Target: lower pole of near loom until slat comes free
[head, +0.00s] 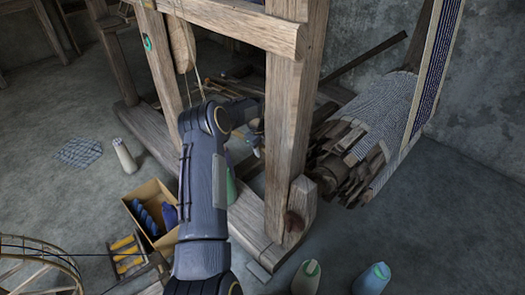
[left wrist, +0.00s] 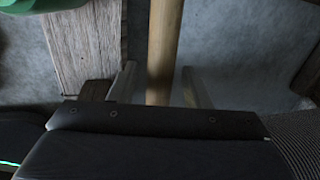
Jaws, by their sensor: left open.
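The near loom (head: 287,130) is a heavy wooden frame with a thick upright post. My left gripper (head: 256,142) is low inside the frame, partly hidden behind that post. In the left wrist view, a light wooden pole (left wrist: 165,35) runs between the two fingers of my open left gripper (left wrist: 158,70). Gaps show on both sides of the pole. A roll of striped cloth and wooden slats (head: 350,150) is at the loom's right side. I cannot tell which slat the pole bears on. My right gripper is not in view.
A cardboard box (head: 131,207) with blue yarn stands on the floor at left, near a pale cone (head: 124,156). Two more cones (head: 306,277) (head: 373,279) stand at the front right. In the wrist view, a broad weathered board (left wrist: 85,40) lies left of the pole.

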